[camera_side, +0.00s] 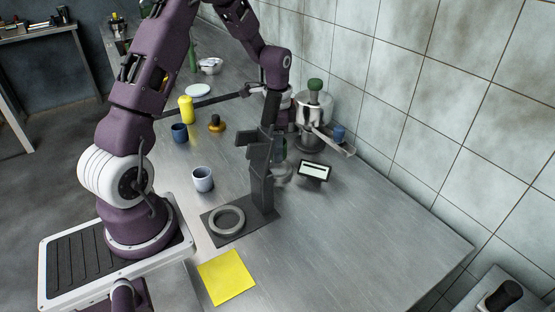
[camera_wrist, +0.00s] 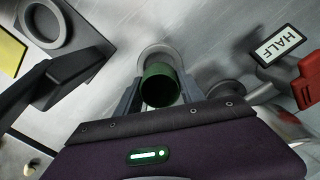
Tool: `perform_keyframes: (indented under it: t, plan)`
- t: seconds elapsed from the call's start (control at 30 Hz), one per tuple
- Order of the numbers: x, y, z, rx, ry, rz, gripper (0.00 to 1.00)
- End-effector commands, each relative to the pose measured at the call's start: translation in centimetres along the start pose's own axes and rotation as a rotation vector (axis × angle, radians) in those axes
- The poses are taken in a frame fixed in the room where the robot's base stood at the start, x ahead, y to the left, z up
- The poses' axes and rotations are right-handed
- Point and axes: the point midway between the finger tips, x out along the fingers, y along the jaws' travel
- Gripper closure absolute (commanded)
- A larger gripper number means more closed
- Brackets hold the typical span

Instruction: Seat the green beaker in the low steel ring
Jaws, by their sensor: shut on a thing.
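The green beaker (camera_wrist: 161,88) is between the two fingers of my gripper (camera_wrist: 160,92) in the wrist view, its dark mouth facing the camera. My gripper is shut on it. In the side view the beaker is mostly hidden behind a dark upright stand, with my gripper (camera_side: 283,136) also partly hidden there. The low steel ring (camera_side: 226,234) lies on a dark base plate in front of the stand, with nothing in it. It also shows at the upper left of the wrist view (camera_wrist: 66,37), well apart from the beaker.
The dark stand (camera_side: 260,185) rises between my gripper and the ring. A HALF sign (camera_side: 314,170), a steel pot (camera_side: 312,112) and a small blue cup (camera_side: 339,133) are to the right. A pale cup (camera_side: 203,180) and yellow sheet (camera_side: 227,277) are nearby. The right front table is clear.

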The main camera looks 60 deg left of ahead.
Motion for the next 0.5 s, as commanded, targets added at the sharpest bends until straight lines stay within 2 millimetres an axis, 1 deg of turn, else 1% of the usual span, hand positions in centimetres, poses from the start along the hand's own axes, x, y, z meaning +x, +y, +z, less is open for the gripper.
perform_keyframes:
  t: [0.23,0.5]
  plan:
    - [0.2,0.0,0.0,0.000,0.000,0.000,1.00]
    - [1.5,0.0,0.0,0.001,-0.001,0.001,1.00]
